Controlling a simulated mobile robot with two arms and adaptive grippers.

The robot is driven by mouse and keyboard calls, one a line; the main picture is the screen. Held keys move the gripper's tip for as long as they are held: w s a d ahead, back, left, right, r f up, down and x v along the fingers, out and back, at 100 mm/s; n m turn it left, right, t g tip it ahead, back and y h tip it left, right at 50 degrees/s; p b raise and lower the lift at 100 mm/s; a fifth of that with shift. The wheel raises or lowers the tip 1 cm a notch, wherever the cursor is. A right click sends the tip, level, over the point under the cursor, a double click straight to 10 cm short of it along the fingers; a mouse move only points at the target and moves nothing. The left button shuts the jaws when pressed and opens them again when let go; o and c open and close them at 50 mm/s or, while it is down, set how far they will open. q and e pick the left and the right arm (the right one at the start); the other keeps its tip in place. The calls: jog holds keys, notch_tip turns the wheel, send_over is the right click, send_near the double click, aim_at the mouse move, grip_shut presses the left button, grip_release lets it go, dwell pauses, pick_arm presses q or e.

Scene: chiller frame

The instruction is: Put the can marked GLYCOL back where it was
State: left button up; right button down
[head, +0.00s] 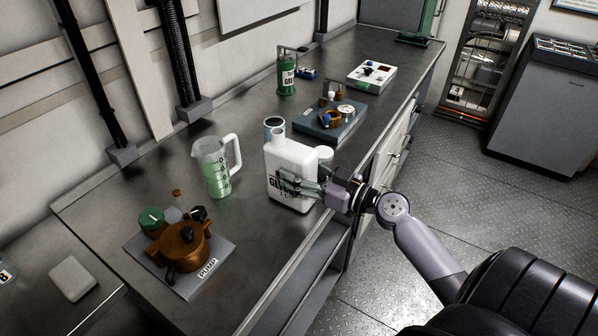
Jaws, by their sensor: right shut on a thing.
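The white can marked GLYCOL (289,163) stands upright at the front edge of the metal bench (240,244), in the middle of the head view. I cannot tell whether its base touches the bench. My right gripper (290,183) is shut on the can, its fingers across the front label and covering part of the lettering. My right arm reaches in from the right. My left gripper is not in view.
A clear measuring jug (214,168) with greenish liquid stands left of the can. A brown pump (181,246) sits on a grey plate in front. A blue-grey tray (331,132) with small parts, a green oil can (286,80) and a white box (371,77) stand farther back.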

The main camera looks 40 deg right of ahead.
jog(key=shift+r, duration=0.1)
jog(key=c, duration=0.7)
grip_release()
jog(key=shift+b+v, duration=2.65)
jog(key=shift+v, duration=3.45)
